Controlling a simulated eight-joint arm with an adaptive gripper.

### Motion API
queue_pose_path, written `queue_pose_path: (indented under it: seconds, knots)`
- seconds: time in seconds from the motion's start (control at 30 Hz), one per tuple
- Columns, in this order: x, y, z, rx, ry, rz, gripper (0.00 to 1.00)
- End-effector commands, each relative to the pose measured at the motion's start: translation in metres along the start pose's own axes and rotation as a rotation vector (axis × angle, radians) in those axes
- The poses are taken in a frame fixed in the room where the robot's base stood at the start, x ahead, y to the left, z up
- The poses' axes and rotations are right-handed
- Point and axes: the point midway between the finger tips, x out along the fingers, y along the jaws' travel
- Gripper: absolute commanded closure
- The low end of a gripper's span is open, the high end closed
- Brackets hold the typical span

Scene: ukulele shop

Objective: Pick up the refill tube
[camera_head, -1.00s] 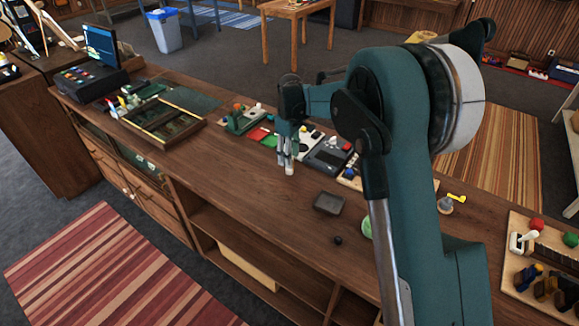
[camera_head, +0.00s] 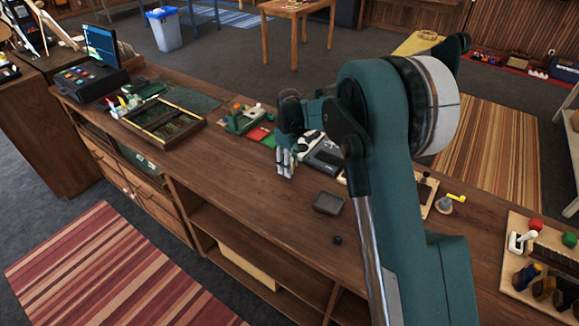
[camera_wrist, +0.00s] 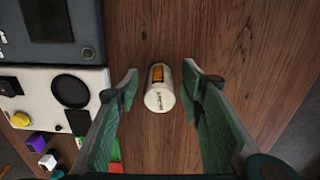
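The refill tube is a small white cylinder (camera_wrist: 160,92) with an orange and dark label. In the wrist view it is on the wooden counter, its round white end towards the bottom of the picture; I cannot tell whether it stands or lies. My gripper (camera_wrist: 160,78) is open, one finger on each side of the tube, with clear gaps to both. In the head view my gripper (camera_head: 285,166) points down low over the counter (camera_head: 245,185), and the tube is hidden behind its fingers.
Left of the fingers in the wrist view are a white device (camera_wrist: 35,105) and a dark grey device (camera_wrist: 45,35). In the head view a small dark tray (camera_head: 328,203) and a black knob (camera_head: 338,240) are to the right. The counter's front strip is clear.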

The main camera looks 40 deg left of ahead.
Motion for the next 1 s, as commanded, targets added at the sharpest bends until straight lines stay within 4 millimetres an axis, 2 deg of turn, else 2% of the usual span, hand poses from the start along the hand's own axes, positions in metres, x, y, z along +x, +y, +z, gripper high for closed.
queue_pose_path:
  seconds: [0.13, 0.37, 0.77, 1.0]
  knots:
    - [0.000, 0.000, 0.000, 0.000, 0.000, 0.000, 0.61]
    - [0.000, 0.000, 0.000, 0.000, 0.000, 0.000, 0.91]
    - [-0.003, 0.000, 0.000, 0.000, 0.000, 0.000, 0.91]
    - [-0.024, 0.000, 0.000, 0.000, 0.000, 0.000, 0.91]
